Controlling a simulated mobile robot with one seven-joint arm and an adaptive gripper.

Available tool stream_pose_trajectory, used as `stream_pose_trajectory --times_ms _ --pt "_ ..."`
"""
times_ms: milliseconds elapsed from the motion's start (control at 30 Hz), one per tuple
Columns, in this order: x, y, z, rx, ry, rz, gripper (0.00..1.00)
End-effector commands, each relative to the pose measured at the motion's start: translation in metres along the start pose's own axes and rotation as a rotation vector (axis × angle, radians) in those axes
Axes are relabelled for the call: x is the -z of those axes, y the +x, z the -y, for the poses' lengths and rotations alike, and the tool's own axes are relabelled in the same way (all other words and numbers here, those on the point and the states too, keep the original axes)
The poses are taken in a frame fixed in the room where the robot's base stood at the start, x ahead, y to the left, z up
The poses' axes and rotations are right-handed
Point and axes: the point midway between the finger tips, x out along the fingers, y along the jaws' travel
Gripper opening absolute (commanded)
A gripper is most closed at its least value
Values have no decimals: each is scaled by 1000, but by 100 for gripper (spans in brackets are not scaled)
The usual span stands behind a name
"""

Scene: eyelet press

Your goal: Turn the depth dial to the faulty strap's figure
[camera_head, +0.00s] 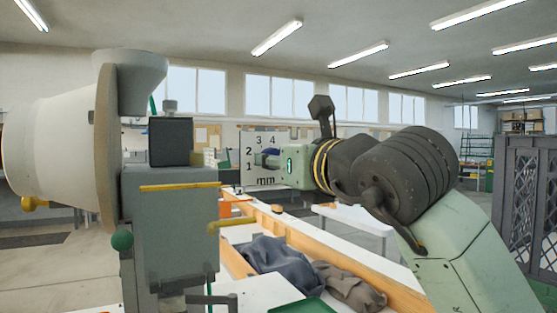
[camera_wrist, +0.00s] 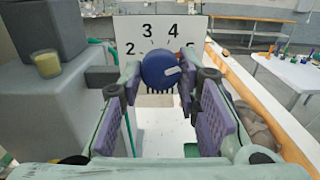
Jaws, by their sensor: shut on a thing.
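My gripper (camera_wrist: 161,72) is shut on the knob, with a finger on each side. In the head view my gripper (camera_head: 266,159) reaches the plate from the right and covers part of it. The mark's exact figure cannot be told. No strap can be made out.
The grey press body (camera_head: 172,230) stands close on the left, with a large pale drum (camera_head: 55,140). Dark cloths (camera_head: 275,260) lie on the wood-edged bench below my arm. A dark slatted crate (camera_head: 527,195) is at the far right.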

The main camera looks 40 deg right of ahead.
Motion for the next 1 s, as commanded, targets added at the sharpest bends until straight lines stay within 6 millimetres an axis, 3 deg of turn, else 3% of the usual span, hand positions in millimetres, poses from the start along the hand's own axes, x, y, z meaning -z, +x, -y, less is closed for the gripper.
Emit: stream_pose_trajectory --times_ms 300,667,1000 --pt "0 0 0 1 0 0 2" --pt "1 0 1 2 -64 0 2" --pt "2 0 0 3 -318 0 2"
